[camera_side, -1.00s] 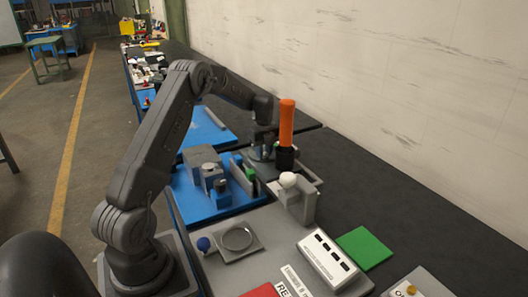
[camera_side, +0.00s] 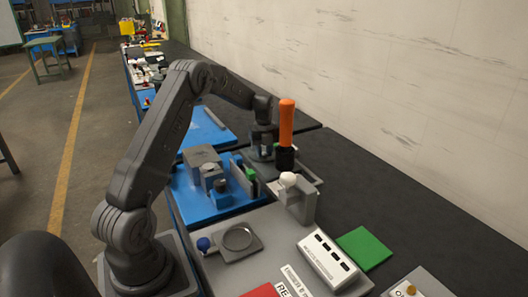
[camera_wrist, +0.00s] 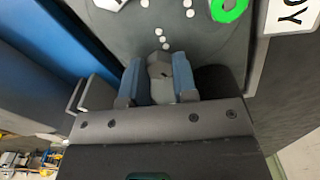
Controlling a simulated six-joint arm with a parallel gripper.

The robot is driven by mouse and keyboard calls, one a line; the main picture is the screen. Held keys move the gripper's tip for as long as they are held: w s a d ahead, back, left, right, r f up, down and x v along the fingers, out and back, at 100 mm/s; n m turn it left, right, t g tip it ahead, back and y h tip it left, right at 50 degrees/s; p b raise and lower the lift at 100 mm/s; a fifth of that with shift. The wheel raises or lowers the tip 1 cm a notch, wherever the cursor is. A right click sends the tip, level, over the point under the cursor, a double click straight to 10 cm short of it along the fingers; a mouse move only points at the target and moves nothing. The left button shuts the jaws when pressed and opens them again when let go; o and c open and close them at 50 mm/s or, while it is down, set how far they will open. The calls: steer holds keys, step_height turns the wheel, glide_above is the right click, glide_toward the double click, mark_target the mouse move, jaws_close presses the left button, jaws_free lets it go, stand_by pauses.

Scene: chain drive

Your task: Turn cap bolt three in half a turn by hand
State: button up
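A small grey faceted part (camera_wrist: 160,68), apparently a bolt head, sits between the blue-padded fingers of my gripper (camera_wrist: 158,82) in the wrist view. The fingers look closed against its two sides. Any number on it cannot be read. The bolt is hidden there.
The orange handle (camera_side: 287,122) stands upright in a black holder (camera_side: 285,158) close to my gripper. A grey stand with a white ball (camera_side: 288,180) is nearer the camera. A blue fixture tray (camera_side: 193,205) with grey blocks lies to the left.

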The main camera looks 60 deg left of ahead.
mark_target(264, 154)
steer(key=o, duration=0.4)
steer(key=shift+o, duration=0.2)
step_height(264, 154, up, 14)
stand_by(0.4)
steer(key=shift+s, duration=0.1)
